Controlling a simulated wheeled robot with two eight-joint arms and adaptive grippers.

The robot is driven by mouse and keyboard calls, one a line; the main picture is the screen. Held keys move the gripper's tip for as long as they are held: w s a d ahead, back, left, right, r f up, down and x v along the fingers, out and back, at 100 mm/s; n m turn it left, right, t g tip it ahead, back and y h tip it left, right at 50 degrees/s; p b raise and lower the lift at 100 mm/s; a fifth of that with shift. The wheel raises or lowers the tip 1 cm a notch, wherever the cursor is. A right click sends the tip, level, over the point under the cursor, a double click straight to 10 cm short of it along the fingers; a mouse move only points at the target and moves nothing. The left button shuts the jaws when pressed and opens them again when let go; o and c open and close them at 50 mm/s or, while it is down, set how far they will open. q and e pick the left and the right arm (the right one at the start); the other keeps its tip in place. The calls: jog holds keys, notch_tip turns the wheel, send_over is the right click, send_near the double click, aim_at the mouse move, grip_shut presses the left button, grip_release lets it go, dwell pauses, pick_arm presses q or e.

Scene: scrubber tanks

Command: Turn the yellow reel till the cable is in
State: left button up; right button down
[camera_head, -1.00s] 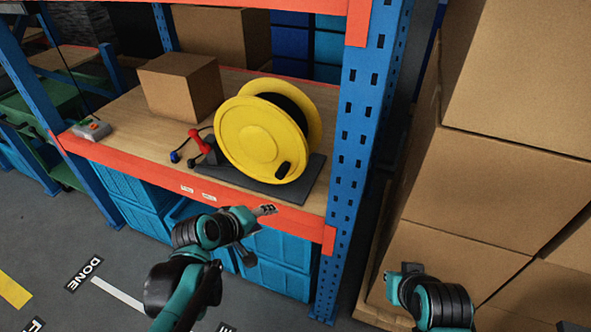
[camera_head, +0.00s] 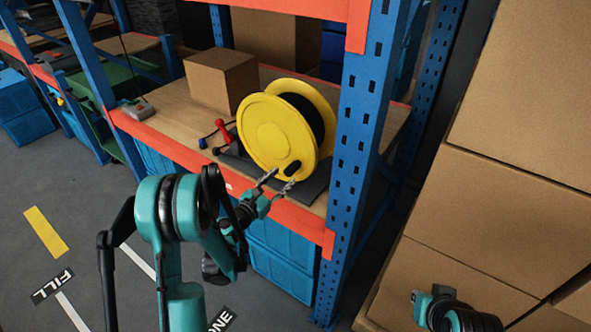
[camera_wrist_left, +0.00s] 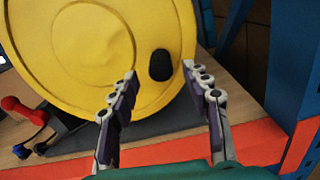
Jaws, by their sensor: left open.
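The yellow reel (camera_head: 272,135) stands upright on a dark base plate (camera_head: 313,185) on the wooden shelf. A black knob (camera_head: 292,167) sits low on the right of its face. Dark cable (camera_head: 306,113) is wound between its discs. My left gripper (camera_head: 279,181) is open and empty, its fingertips just in front of the knob. In the left wrist view the knob (camera_wrist_left: 160,65) appears between the two fingertips (camera_wrist_left: 158,70), beyond them; I see no contact. A cable end with a blue plug (camera_head: 202,143) lies left of the reel. My right gripper is not clearly seen; only part of my right arm shows.
A red-handled part (camera_head: 222,131) is left of the reel. A cardboard box (camera_head: 221,82) and a grey control box (camera_head: 138,109) sit on the shelf. A blue post (camera_head: 356,150) stands close right of the reel, with stacked cartons (camera_head: 480,215) beyond. An orange beam edges the shelf.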

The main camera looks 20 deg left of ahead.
aim_at(293, 168)
pick_arm(q)
jog(key=b+x, duration=0.1)
jog(key=x, duration=0.5)
jog(key=shift+w+d, duration=0.15)
jog(key=shift+w, duration=0.2)
grip_shut()
